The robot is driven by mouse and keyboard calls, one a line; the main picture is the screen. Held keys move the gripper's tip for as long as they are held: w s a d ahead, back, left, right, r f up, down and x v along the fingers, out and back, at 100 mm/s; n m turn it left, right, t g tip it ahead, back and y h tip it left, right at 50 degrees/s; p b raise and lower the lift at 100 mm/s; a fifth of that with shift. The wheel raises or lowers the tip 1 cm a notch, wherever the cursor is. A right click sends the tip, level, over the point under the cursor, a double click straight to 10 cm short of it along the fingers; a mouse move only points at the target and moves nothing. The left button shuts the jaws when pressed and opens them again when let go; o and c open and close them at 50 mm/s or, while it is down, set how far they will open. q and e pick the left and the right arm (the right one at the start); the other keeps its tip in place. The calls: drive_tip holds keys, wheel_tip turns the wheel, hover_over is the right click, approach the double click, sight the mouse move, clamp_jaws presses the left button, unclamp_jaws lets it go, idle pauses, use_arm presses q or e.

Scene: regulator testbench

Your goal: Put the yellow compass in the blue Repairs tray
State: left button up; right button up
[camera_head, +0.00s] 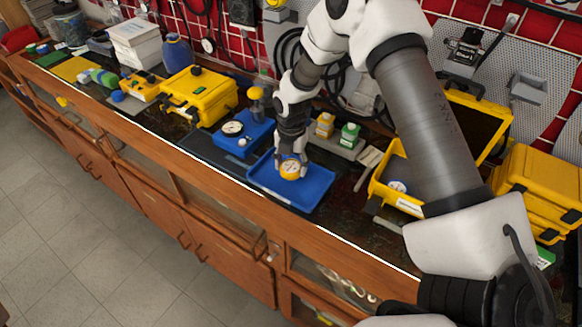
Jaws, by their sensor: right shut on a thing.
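The yellow compass (291,169), round with a pale face, is at the fingertips of my right gripper (290,157). The gripper points down and is shut on it. The blue tray (310,200) lies on the dark counter directly under the compass. The compass is over the tray's interior, toward its back left; I cannot tell if it touches the tray floor. Any label on the tray is not readable. My left gripper is not in view.
A blue block with a round gauge (233,128) stands left of the tray. An open yellow case (405,203) is to the right, and a closed yellow case (200,95) is at left. Small yellow and green bottles (349,134) stand behind. The counter's wooden front edge (230,187) runs close before the tray.

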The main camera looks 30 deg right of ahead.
sight(291, 166)
wheel_tip(291, 166, down, 3)
drive_tip(key=shift+r+p, duration=0.2)
drive_tip(key=shift+p, duration=0.3)
drive_tip(key=shift+f, duration=0.2)
drive_tip(key=shift+f+b, duration=0.2)
drive_tip(key=shift+b, duration=0.15)
drive_tip(key=o, duration=1.2)
drive_tip(key=shift+c, duration=0.2)
drive_tip(key=shift+r, duration=0.15)
